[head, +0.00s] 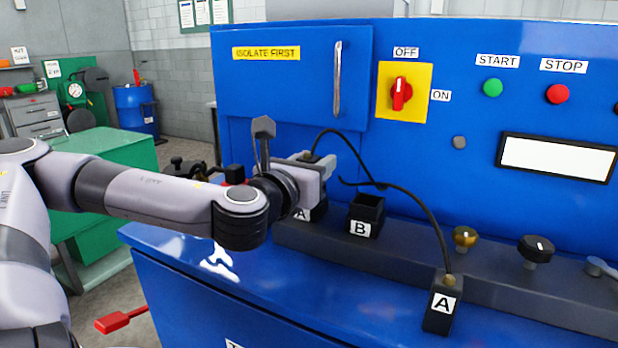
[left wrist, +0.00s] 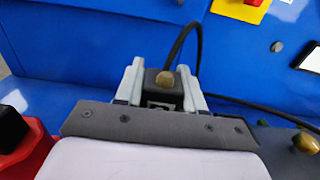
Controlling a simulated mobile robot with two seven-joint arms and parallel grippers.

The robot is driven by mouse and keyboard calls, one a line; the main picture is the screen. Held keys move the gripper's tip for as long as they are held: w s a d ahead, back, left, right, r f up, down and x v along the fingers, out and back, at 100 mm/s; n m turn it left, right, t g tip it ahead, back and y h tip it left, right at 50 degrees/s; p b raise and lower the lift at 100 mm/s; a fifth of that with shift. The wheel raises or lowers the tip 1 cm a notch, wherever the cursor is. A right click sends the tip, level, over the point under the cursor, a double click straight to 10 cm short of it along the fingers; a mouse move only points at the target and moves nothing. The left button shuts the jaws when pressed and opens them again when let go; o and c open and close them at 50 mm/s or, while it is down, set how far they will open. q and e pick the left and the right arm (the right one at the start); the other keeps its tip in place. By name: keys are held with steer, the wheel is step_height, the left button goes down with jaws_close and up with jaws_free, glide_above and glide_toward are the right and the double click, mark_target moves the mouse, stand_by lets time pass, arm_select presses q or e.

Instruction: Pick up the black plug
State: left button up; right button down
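A black plug (left wrist: 162,96) with a brass cable gland sits between the fingers of my left gripper (left wrist: 163,88) in the left wrist view. Both fingers lie against its sides. In the head view, my left gripper (head: 312,170) is over the black socket labelled A (head: 318,212), and it hides most of that plug. A black cable (head: 335,133) arches up from it. Whether the plug is still seated in the socket cannot be seen. A second black block labelled A (head: 442,303), with its own cable, stands at the front of the ledge. My right gripper is not in view.
An open black socket labelled B (head: 366,214) stands just right of my gripper on the dark ledge (head: 400,250). Knobs (head: 537,249) follow further right. The blue panel (head: 290,90) with a red switch (head: 401,93) rises close behind. The blue top in front is clear.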

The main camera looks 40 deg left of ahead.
arm_select(q)
steer(key=shift+c, duration=0.5)
steer(key=shift+r, duration=0.2)
